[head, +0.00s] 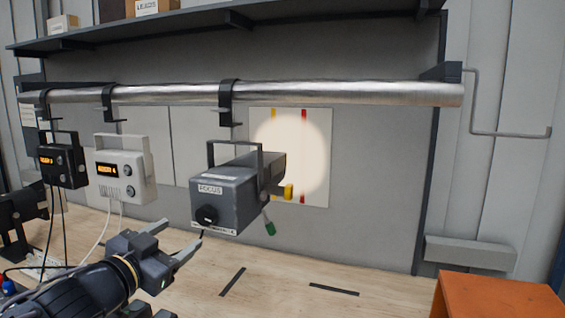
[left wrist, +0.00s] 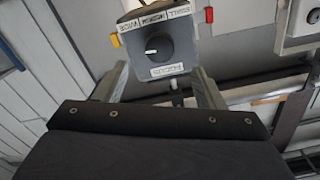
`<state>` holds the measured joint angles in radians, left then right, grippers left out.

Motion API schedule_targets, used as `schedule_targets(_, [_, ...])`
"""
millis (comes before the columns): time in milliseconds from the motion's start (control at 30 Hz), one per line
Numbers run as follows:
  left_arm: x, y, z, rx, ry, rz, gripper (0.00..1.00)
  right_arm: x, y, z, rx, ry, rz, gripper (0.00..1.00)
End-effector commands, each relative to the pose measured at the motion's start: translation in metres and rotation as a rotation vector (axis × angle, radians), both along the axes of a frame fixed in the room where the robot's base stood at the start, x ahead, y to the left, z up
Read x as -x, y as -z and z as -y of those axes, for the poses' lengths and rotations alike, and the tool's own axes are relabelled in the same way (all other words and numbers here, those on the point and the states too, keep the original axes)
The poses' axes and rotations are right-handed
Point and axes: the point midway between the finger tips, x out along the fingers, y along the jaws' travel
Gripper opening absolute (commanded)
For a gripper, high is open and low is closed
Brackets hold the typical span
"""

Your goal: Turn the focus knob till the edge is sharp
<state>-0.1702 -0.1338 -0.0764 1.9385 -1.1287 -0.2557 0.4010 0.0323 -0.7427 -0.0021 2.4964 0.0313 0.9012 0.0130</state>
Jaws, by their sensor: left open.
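The grey spotlight (head: 225,196) hangs by a bracket from the metal rail, with a FOCUS label on its end face. Its black focus knob (head: 207,214) is low on that face; it also shows in the left wrist view (left wrist: 159,48) with a pale pointer mark. The round light patch (head: 290,155) falls on a white panel, and its rim looks soft. My left gripper (head: 178,237) is open and empty, below and in front of the knob. In the left wrist view its fingers (left wrist: 158,75) stand apart, with the knob beyond them, not touched. My right gripper is not seen.
The rail (head: 350,94) also carries a white box (head: 124,168) and a black box (head: 62,166) with lit displays and hanging cables. Yellow and green handles stick out at the spotlight's side. The wooden bench (head: 290,262) is mostly clear. An orange box (head: 497,295) stands front right.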

Motion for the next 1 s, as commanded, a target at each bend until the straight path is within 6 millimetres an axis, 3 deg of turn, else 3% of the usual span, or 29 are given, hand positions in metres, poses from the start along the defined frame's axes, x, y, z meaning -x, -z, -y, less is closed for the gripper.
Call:
schedule_targets(300, [-0.003,0.001,0.002,0.317,0.0,-0.116,0.63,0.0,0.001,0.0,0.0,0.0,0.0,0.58])
schedule_targets(800, [-0.067,0.001,0.026,0.327,0.002,-0.119,0.63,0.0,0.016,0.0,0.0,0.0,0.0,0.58])
schedule_targets(1000, [-0.074,0.0,0.029,0.326,0.001,-0.119,0.63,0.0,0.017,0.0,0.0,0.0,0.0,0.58])
